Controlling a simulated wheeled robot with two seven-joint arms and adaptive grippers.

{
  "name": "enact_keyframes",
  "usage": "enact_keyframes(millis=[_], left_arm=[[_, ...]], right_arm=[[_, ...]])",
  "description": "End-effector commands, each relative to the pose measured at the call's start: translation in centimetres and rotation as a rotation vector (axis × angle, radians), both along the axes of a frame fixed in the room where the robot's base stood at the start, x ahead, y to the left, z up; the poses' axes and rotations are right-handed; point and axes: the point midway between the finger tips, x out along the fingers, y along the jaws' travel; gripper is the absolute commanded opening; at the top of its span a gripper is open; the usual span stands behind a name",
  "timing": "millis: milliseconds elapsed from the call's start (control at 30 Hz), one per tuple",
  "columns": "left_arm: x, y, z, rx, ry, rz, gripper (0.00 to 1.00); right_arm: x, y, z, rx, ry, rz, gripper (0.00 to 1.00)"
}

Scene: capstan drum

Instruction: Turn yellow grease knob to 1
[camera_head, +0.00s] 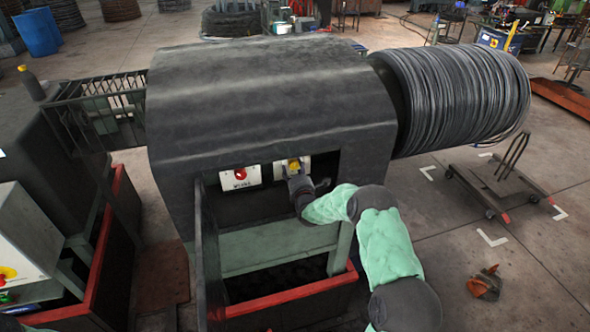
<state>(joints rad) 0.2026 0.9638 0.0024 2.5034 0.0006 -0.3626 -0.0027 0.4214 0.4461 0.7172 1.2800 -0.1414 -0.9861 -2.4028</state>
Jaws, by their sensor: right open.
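The yellow grease knob (294,164) sits on a small pale panel (304,162) on the front of the dark drum machine (265,100). Its setting is too small to read. My right gripper (299,180) is open just below and in front of the knob, and it covers the lower part of the panel. Whether the fingers touch the knob cannot be told. My left gripper is not in view.
A white panel with a red knob (240,174) is left of the yellow one. A red-edged bin (290,295) stands below. Coiled wire (455,95) and a wheeled cart (498,185) are at right. A grey control box (25,245) is at left.

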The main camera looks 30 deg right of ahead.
Motion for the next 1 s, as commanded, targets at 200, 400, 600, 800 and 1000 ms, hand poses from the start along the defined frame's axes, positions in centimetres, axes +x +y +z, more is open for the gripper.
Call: enact_keyframes(millis=[200, 400, 600, 800, 1000], left_arm=[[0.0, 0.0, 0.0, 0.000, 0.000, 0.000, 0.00], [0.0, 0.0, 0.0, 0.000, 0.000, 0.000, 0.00], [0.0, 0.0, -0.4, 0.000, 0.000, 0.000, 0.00], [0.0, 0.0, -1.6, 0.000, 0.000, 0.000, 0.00], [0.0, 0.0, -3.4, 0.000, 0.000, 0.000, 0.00]], right_arm=[[0.0, 0.0, 0.0, 0.000, 0.000, 0.000, 0.25], [0.0, 0.0, 0.0, 0.000, 0.001, 0.001, 0.06], [0.0, 0.1, -0.1, 0.024, -0.005, 0.001, 0.06], [0.0, 0.1, -0.2, 0.109, -0.025, 0.001, 0.06], [0.0, 0.1, -0.3, 0.263, -0.063, 0.002, 0.06]])
